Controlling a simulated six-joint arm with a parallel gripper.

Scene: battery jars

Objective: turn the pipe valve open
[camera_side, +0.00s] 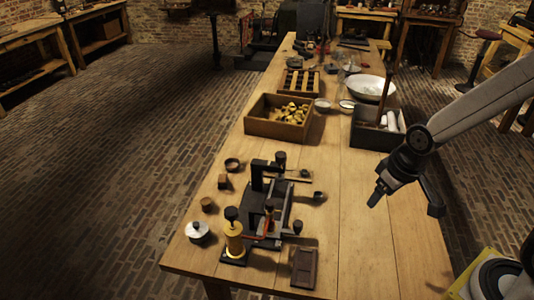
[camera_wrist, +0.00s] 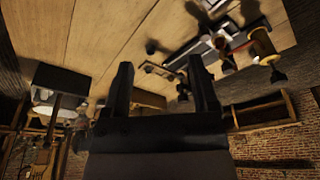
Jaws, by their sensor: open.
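A dark metal apparatus (camera_side: 258,178) stands on the near part of the wooden table in the side view. A brass cylinder (camera_side: 234,240) with a black top stands at its front left, and a red piece shows beside it. I cannot tell which part is the pipe valve. My gripper (camera_side: 405,203) is open and empty, above the table's right side, to the right of the apparatus and apart from it. In the wrist view, my gripper's two fingers (camera_wrist: 160,75) are spread with nothing between them. The brass cylinder (camera_wrist: 263,43) shows there at upper right.
Small pots, including a white-lidded one (camera_side: 198,232), line the table's left edge. A dark block (camera_side: 304,268) lies at the front. A wooden box of yellow pieces (camera_side: 278,129) and a grey box (camera_side: 368,132) stand farther back. The table's right front is clear.

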